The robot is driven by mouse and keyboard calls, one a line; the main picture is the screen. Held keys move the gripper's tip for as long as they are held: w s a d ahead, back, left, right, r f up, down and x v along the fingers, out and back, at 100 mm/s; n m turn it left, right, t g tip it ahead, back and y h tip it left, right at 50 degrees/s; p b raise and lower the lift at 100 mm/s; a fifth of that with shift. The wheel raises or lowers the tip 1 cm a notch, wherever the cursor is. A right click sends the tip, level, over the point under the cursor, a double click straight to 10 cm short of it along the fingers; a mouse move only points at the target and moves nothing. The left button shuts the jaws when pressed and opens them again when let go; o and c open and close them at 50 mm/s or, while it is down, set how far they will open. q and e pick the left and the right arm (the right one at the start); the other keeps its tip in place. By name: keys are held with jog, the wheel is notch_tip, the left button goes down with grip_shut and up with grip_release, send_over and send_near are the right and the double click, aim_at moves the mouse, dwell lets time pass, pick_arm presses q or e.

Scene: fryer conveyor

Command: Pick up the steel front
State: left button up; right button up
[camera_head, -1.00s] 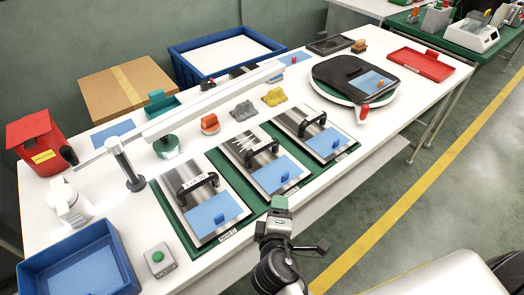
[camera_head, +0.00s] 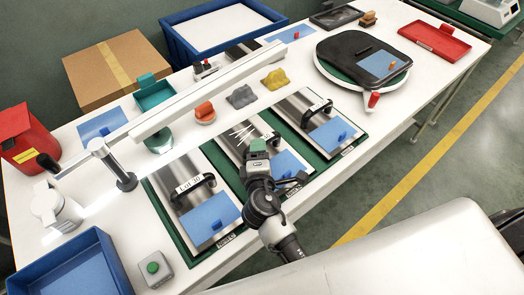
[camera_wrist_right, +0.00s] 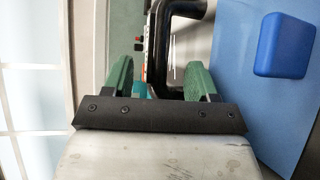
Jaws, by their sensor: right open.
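Three steel fronts with black handles and blue pads lie side by side on a green mat: the left one (camera_head: 180,178), the middle one (camera_head: 232,128) and the right one (camera_head: 295,104). The middle one has white streaks. My right gripper (camera_head: 257,148) is over the middle front, hiding most of its handle. In the right wrist view the green fingers (camera_wrist_right: 160,80) are apart, with the black handle (camera_wrist_right: 157,38) showing between them. I cannot tell whether they touch it. A blue block (camera_wrist_right: 283,45) on the blue pad is to the right. My left gripper is out of view.
A grey box with a green button (camera_head: 154,268) and a blue bin (camera_head: 102,278) are at the front left. A long white bar (camera_head: 210,88) crosses behind the fronts. Orange, grey and yellow pieces stand near it. A round stand with a black piece (camera_head: 350,45) is at the right.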

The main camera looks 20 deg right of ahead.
jog(key=w, duration=0.1)
jog(key=w+d, duration=0.1)
jog(key=w+d+p, duration=0.1)
jog(key=shift+w, duration=0.25)
jog(key=shift+w+f, duration=0.2)
jog(key=shift+w, duration=0.2)
jog(key=shift+s, duration=0.1)
jog(key=shift+c, duration=1.2)
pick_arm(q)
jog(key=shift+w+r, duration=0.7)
pick_arm(e)
grip_shut()
jog(key=shift+r, duration=0.1)
